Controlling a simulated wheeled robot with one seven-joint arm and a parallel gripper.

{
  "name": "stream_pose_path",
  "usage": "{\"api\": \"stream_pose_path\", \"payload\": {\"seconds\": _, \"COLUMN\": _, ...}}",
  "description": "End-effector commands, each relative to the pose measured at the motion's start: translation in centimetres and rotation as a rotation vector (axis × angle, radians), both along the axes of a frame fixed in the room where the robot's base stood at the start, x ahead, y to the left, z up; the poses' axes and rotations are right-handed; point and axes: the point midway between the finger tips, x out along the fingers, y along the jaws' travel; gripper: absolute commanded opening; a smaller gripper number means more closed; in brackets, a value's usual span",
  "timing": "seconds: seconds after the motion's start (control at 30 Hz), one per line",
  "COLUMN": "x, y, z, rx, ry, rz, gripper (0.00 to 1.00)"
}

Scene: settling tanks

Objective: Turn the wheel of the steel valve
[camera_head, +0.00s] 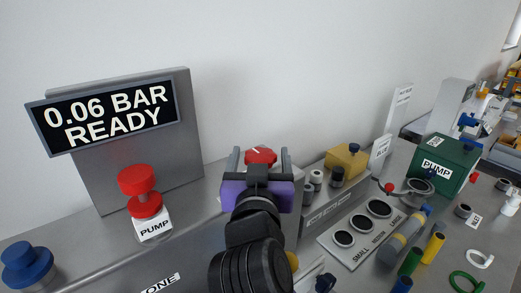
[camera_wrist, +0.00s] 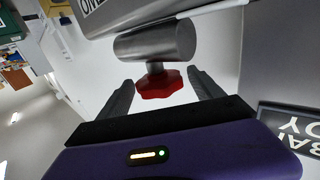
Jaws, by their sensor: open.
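The steel valve (camera_wrist: 155,42) shows in the wrist view as a grey cylinder with a short stem and a red wheel (camera_wrist: 158,86). In the head view the red wheel (camera_head: 261,155), with a white mark, shows between the fingers of my gripper (camera_head: 260,160). My gripper is open, and in the wrist view its two dark fingers (camera_wrist: 160,80) stand on either side of the wheel with gaps. I cannot tell how deep the wheel sits between them. My gripper hides most of the valve body in the head view.
A red double knob (camera_head: 140,190) with a PUMP label stands left, below a display (camera_head: 105,115) reading 0.06 BAR READY. A blue knob (camera_head: 27,265) is at far left. Right are a yellow block (camera_head: 346,162), a tray with round holes (camera_head: 362,232) and a green PUMP box (camera_head: 440,165).

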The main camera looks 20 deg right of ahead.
Motion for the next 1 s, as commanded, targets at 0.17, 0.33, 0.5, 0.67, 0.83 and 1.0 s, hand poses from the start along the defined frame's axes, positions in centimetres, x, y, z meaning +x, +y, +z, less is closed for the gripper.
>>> {"api": "stream_pose_path", "payload": {"seconds": 0.17, "x": 0.96, "y": -0.55, "z": 0.04, "rx": 0.001, "ry": 0.000, "rz": -0.001, "gripper": 0.76}}
{"api": "stream_pose_path", "payload": {"seconds": 0.33, "x": 1.06, "y": -0.57, "z": 0.00, "rx": 0.002, "ry": -0.001, "rz": 0.001, "gripper": 0.76}}
{"api": "stream_pose_path", "payload": {"seconds": 0.5, "x": 1.04, "y": -0.56, "z": 0.00, "rx": 0.001, "ry": 0.000, "rz": 0.001, "gripper": 0.60}}
{"api": "stream_pose_path", "payload": {"seconds": 0.67, "x": 1.02, "y": -0.55, "z": -0.01, "rx": 0.001, "ry": 0.000, "rz": 0.001, "gripper": 0.29}}
{"api": "stream_pose_path", "payload": {"seconds": 0.83, "x": 1.02, "y": -0.55, "z": 0.00, "rx": 0.001, "ry": 0.000, "rz": 0.002, "gripper": 0.14}}
{"api": "stream_pose_path", "payload": {"seconds": 1.0, "x": 0.99, "y": -0.58, "z": 0.01, "rx": 0.000, "ry": 0.001, "rz": 0.024, "gripper": 0.14}}
